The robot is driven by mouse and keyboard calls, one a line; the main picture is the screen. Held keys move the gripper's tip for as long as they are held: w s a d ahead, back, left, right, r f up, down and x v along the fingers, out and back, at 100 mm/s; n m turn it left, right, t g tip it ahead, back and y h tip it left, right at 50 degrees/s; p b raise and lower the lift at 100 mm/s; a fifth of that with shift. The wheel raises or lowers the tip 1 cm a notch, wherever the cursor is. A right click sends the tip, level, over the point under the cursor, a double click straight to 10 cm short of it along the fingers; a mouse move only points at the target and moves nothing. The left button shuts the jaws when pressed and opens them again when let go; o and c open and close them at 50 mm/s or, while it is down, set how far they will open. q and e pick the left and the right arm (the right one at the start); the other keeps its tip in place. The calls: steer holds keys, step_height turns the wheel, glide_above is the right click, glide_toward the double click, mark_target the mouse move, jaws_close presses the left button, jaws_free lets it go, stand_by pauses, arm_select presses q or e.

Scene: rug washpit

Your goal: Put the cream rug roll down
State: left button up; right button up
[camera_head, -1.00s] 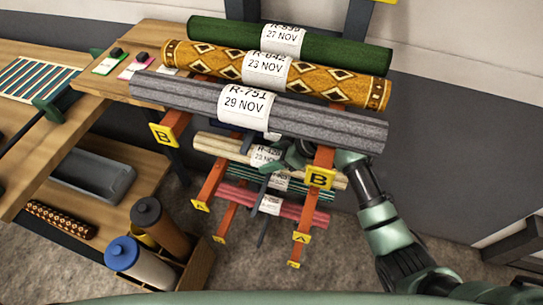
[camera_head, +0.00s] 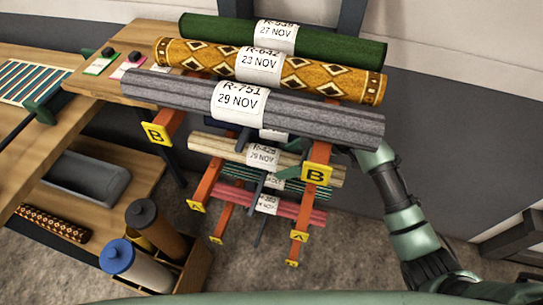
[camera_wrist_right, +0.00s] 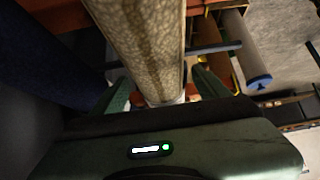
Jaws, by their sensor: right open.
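The cream rug roll (camera_head: 208,144) lies across the orange rack arms, below the grey roll, with a white tag around its middle. In the right wrist view the cream roll (camera_wrist_right: 145,40) runs between the two green fingers of this gripper (camera_wrist_right: 160,92), which is open. Gaps show beside the roll. My left gripper is not in view.
The grey roll (camera_head: 310,118), the yellow patterned roll (camera_head: 210,59) and the green roll (camera_head: 345,45) lie above. A striped green roll and a red roll (camera_head: 232,191) lie below. Bottles in a wooden box (camera_head: 193,265) stand front left. The floor at front right is clear.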

steer(key=d, duration=0.1)
steer(key=s+d, duration=0.1)
steer(key=d, duration=0.3)
steer(key=shift+s+b, duration=0.3)
steer(key=shift+s+d, duration=0.2)
steer(key=shift+d, duration=0.45)
steer(key=shift+r, duration=0.1)
